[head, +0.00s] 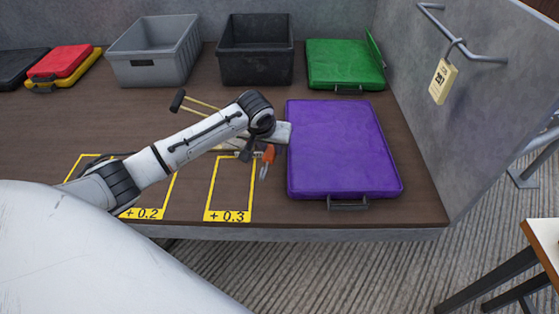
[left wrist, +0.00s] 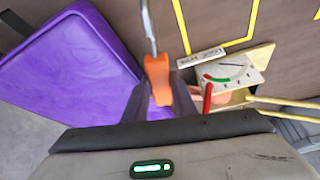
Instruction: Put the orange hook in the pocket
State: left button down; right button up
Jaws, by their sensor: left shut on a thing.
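The orange hook (head: 269,153) has an orange handle and a grey metal shaft. My left gripper (head: 258,154) is shut on its handle, and the shaft points toward the front edge of the table in the head view. In the left wrist view the hook's handle (left wrist: 158,72) sits between the two dark fingers (left wrist: 161,92), with the shaft pointing up the picture. A flat purple case (head: 340,150) lies just right of the gripper. I cannot make out which part of the scene is the pocket. My right gripper is not in view.
A yellow-handled tool with a dial (left wrist: 232,72) lies beside the gripper. Grey (head: 155,60) and black (head: 255,65) bins and a green case (head: 345,65) stand behind. A tag (head: 443,82) hangs from the right wall's rail. Yellow outlined boxes (head: 230,215) mark the front.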

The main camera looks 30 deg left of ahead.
pick_arm(q)
jog(key=shift+f+b, duration=0.75)
jog(key=shift+f, duration=1.9)
jog(key=c, duration=1.7)
grip_release()
jog(key=shift+c, duration=0.2)
